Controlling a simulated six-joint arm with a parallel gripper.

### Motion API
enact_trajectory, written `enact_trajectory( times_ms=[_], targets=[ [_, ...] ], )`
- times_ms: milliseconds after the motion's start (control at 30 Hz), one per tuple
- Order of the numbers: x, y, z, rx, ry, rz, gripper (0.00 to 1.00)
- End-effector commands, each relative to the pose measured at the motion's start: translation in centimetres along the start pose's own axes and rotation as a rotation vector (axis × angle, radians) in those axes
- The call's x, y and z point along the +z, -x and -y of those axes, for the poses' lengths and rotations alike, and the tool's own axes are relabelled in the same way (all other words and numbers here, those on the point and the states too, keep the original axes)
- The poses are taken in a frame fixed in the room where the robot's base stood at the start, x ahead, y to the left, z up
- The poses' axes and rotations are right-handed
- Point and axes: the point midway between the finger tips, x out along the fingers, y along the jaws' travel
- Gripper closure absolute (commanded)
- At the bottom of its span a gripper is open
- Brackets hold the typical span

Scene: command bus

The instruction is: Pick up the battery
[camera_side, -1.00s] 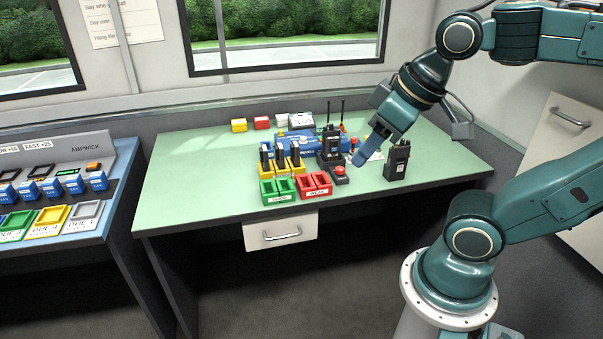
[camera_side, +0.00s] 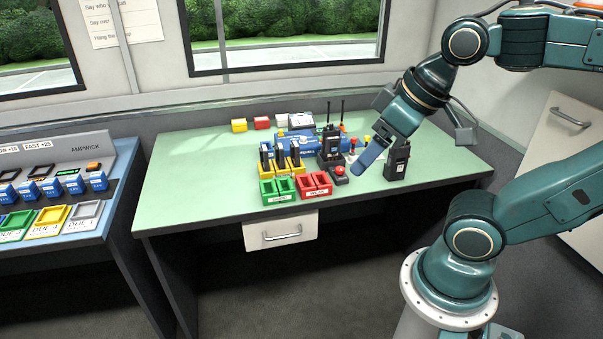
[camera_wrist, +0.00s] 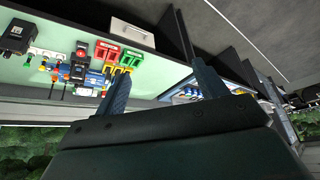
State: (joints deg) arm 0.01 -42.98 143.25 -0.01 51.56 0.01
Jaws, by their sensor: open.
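My gripper (camera_side: 361,172) is open and empty above the green table, left of a black handheld radio (camera_side: 397,160). In the side view its blue finger slants down to the left. In the wrist view both fingers are apart, with nothing held between them (camera_wrist: 165,80). I cannot tell for certain which item is the battery. Several dark upright pieces (camera_side: 281,157) stand in yellow holders on the table. Several blue labelled blocks (camera_side: 72,184) stand on the left bench. The radio also shows at the far left of the wrist view (camera_wrist: 17,37).
Green bins (camera_side: 277,186) and red bins (camera_side: 316,182) stand at the table's front. A red button (camera_side: 340,170) and a black device with antennas (camera_side: 330,143) stand close to my gripper. The green table (camera_side: 195,185) is clear on its left side.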

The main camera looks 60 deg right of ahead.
Motion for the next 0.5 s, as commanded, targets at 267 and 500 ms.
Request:
enact_trajectory(
  times_ms=[267,500],
  targets=[
    [-0.4,0.1,-0.1,0.003,-0.006,0.003,0.28],
    [-2.9,0.2,-1.1,0.024,-0.048,0.035,0.28]
  ],
)
